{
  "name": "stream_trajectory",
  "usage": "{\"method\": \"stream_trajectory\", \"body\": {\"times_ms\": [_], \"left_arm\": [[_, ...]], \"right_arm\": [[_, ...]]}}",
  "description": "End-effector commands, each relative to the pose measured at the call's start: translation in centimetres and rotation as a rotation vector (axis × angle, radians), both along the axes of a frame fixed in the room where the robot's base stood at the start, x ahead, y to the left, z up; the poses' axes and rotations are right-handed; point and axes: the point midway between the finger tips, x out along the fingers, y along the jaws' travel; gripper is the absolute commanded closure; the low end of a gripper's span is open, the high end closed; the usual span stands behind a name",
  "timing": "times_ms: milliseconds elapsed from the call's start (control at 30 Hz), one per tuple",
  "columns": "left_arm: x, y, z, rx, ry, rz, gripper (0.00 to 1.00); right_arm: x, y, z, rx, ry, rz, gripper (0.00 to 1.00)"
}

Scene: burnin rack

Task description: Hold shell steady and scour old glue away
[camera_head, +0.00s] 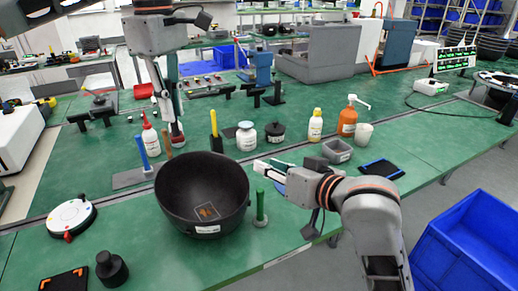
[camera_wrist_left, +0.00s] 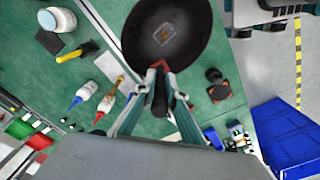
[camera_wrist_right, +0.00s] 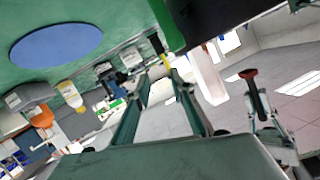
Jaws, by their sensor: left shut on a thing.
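The shell (camera_head: 172,204) is a black bowl on the green bench, with a tan glue patch (camera_head: 206,211) inside on its floor; the patch also shows in the left wrist view (camera_wrist_left: 165,35). The exact contact is partly hidden. My right gripper (camera_head: 262,165) is to the right of the shell, apart from it; its fingers (camera_wrist_right: 160,80) are open and empty. A green-handled tool (camera_head: 260,204) stands upright beside the shell's right side.
A blue disc (camera_wrist_right: 55,40) lies near my right gripper. Bottles (camera_head: 315,126), a grey bin (camera_head: 337,151) and a white cup (camera_head: 364,134) stand behind it. A round white device (camera_head: 71,218) and a black knob (camera_head: 112,268) are left of the shell. A blue crate (camera_head: 470,245) is on the floor.

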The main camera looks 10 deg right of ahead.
Motion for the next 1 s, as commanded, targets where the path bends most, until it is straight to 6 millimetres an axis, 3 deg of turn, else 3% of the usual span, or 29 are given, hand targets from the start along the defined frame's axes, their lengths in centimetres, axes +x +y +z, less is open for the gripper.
{"method": "stream_trajectory", "body": {"times_ms": [33, 200, 500, 667, 1000], "left_arm": [[0.0, 0.0, 0.0, 0.000, 0.000, 0.000, 1.00], [0.0, 0.0, 0.0, 0.000, 0.000, 0.000, 1.00], [0.0, 0.0, 0.0, 0.000, 0.000, 0.000, 1.00], [0.0, 0.0, 0.0, 0.000, 0.000, 0.000, 1.00], [0.0, 0.0, 0.0, 0.000, 0.000, 0.000, 1.00]], "right_arm": [[-0.4, 0.9, 1.5, -0.010, 0.001, 0.012, 0.77], [-1.9, 2.5, 4.6, -0.063, 0.022, 0.028, 0.77], [-3.5, 3.2, 7.3, -0.129, 0.024, 0.021, 0.77], [-3.6, 3.1, 6.5, -0.137, 0.027, 0.017, 0.77], [-3.6, 3.1, 0.8, -0.139, 0.029, 0.016, 0.77]]}}
